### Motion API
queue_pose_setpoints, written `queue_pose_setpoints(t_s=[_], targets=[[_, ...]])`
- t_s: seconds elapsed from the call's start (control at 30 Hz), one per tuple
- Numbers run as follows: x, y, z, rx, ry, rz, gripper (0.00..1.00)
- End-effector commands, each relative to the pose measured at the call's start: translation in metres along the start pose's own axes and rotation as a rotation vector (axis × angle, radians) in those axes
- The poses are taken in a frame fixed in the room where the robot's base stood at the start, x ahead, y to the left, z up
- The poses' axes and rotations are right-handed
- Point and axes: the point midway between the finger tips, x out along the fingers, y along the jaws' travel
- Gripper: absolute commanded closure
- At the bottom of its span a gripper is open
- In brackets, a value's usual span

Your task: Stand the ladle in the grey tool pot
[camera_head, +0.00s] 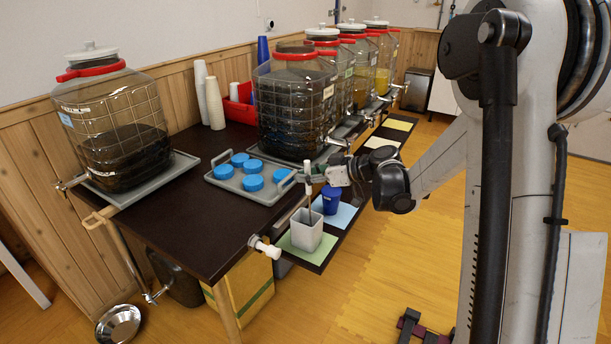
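The grey tool pot (300,236), a pale square cup, stands on a green mat on the low shelf at the table's front. A thin upright rod, which looks like the ladle (308,199), has a pale top and a dark lower part. Its lower part lines up with the pot; I cannot tell whether its end is inside or in front. My gripper (306,178) reaches in from the right, above the pot, and its fingers appear closed on the upper handle. The ladle's bowl is not distinguishable.
A blue cup (331,199) stands on a blue mat (343,215) just behind the pot. A grey tray (211,178) holds several blue lids. Large jars (294,105) line the table. A metal bowl (118,326) is on the floor.

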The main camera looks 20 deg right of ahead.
Motion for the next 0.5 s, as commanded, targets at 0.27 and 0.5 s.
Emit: queue_pose_setpoints(t_s=[0.27,0.5], targets=[[-0.0003,0.0000,-0.0006,0.000,0.000,0.000,0.73],[-0.0090,0.0002,-0.0005,0.001,0.000,0.001,0.73]])
